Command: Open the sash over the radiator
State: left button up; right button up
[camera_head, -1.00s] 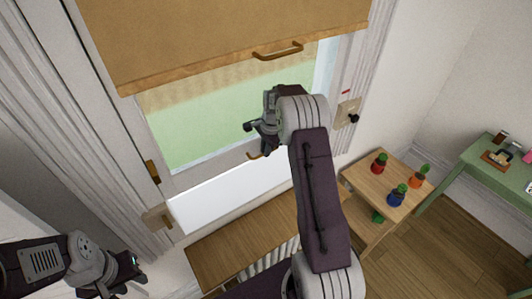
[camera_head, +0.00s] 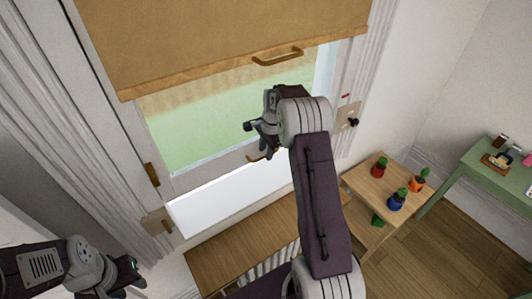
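The window sash (camera_head: 205,174) has a pale frame around a pane showing green outside. A small brass lift (camera_head: 254,158) is on its lower rail. A bright white band (camera_head: 228,196) lies below the rail; I cannot tell whether it is an opening or a sill. The radiator (camera_head: 268,266) is mostly hidden under a wooden shelf (camera_head: 235,246). My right gripper (camera_head: 254,134) is in front of the pane, just above the brass lift; its finger opening is unclear, as is any contact. My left gripper (camera_head: 128,279) is low at the left, away from the sash, its fingers partly hidden.
A tan blind (camera_head: 205,42) with a brass handle (camera_head: 278,56) covers the upper window. Brass-coloured fittings (camera_head: 151,174) sit on the left frame. A small wooden table (camera_head: 366,181) with several potted cacti stands right of the shelf. A green table (camera_head: 470,165) is farther right.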

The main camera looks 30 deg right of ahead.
notch_tip(320, 180, up, 8)
jog(key=s+b, duration=0.1)
jog(key=shift+s+f+b, duration=0.15)
jog(key=shift+s+b, duration=0.15)
jog(key=shift+b, duration=0.05)
jog(key=shift+d, duration=0.1)
jog(key=s+a+f+n+b, duration=0.5)
jog(key=s+a+f+n, duration=0.2)
jog(key=s+f, duration=0.3)
jog(key=s+a+f+n+g+b, duration=0.1)
jog(key=s+a+f+n+b, duration=0.4)
jog(key=s, duration=0.8)
jog(key=a+f+n, duration=0.3)
jog(key=f+n, duration=0.1)
jog(key=f, duration=0.1)
jog(key=shift+s+a+n+b, duration=0.25)
jog(key=shift+n+b, duration=0.15)
